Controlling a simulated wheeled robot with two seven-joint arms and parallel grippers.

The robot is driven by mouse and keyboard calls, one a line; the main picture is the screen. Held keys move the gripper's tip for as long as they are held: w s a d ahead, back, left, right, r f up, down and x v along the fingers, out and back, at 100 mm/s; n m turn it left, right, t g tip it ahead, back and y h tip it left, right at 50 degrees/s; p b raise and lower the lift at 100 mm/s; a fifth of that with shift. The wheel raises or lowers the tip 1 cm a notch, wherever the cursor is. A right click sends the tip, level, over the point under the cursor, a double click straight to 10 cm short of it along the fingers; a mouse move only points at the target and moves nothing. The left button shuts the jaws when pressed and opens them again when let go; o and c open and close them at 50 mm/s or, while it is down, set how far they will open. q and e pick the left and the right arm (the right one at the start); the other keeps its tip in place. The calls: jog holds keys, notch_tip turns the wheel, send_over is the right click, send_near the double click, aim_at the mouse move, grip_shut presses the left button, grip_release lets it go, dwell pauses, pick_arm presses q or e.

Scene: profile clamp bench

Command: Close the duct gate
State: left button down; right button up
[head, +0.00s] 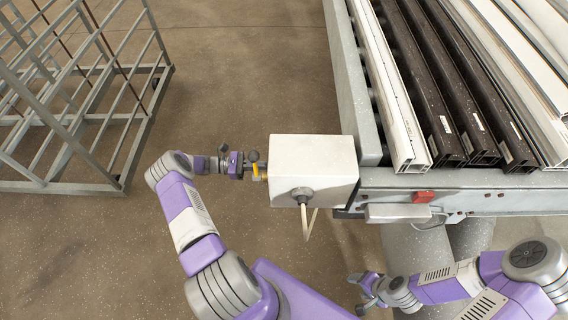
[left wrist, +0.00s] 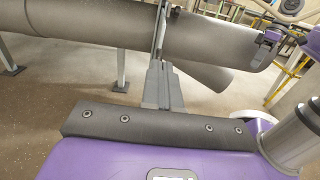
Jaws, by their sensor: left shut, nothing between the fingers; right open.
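The thick grey duct (head: 425,255) runs under the bench in the head view. It crosses the upper part of the left wrist view (left wrist: 90,38), with a branch pipe (left wrist: 205,75) behind my fingers. A clear gate plate or handle cannot be made out; a small dark part (left wrist: 175,12) shows by the duct near my fingertips. My left gripper (head: 258,168) is shut and empty, at the left side of the white box; its fingers (left wrist: 160,32) overlap the duct in the wrist view. My right gripper (head: 362,290) is open, low in front of the bench; it also shows in the left wrist view (left wrist: 272,38).
The white box (head: 315,160) has a cable hanging from it. The bench (head: 350,80) carries several white and black profiles (head: 405,100). A red switch (head: 424,197) is on its front edge. A metal rack (head: 120,150) stands at left; the floor between is clear.

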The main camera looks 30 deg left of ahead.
pick_arm(q)
jog(key=x, duration=1.3)
jog(key=shift+d, duration=0.3)
pick_arm(e)
jog(key=shift+f, duration=0.15)
